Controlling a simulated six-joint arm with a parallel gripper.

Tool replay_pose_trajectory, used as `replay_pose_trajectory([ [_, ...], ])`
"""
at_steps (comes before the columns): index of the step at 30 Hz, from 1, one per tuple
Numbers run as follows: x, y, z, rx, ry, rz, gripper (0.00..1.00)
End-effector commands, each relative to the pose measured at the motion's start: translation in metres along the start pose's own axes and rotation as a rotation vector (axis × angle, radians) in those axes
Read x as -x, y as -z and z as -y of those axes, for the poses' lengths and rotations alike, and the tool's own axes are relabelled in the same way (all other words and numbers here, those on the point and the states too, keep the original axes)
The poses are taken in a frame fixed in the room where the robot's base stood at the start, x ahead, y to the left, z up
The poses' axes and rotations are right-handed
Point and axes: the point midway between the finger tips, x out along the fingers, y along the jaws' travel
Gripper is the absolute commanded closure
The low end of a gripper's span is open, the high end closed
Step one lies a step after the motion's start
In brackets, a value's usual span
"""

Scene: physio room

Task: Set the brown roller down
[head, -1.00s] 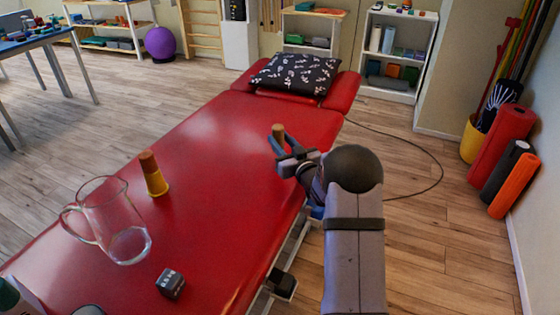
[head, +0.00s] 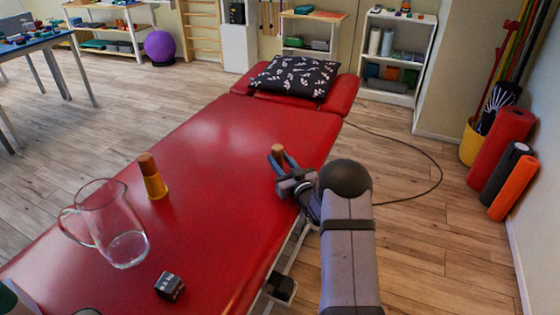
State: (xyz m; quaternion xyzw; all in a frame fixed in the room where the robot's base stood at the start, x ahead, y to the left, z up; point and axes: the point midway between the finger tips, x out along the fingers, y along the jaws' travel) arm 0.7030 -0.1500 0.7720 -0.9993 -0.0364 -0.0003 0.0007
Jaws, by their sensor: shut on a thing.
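The brown roller (head: 278,150) is a small upright tan-brown cylinder in the head view, over the red treatment table's right half. My gripper (head: 279,160) is shut on it, with the fingers on either side and the top sticking out. The roller's lower part is hidden by the fingers, and I cannot tell whether its base touches the red surface.
On the red table (head: 215,140) stand a glass jug (head: 112,225), a yellow cup (head: 156,187) with a reddish-brown piece (head: 147,164) on top, and a dark die (head: 169,287). A patterned pillow (head: 295,76) lies at the far end. The table around the roller is clear.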

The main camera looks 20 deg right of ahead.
Motion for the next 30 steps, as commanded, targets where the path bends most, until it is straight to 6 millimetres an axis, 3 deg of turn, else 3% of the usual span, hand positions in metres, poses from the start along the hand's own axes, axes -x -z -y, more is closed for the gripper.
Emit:
replay_pose_trajectory([
  [6,0.000,-0.004,0.000,0.000,0.000,0.000,0.96],
  [7,0.000,-0.004,0.000,0.000,0.000,0.000,0.68],
  [9,0.000,-0.003,0.000,0.000,0.000,0.001,0.51],
  [21,0.000,-0.003,0.000,-0.001,0.000,0.001,0.51],
  [30,0.031,-0.005,-0.001,0.000,-0.002,0.002,0.51],
])
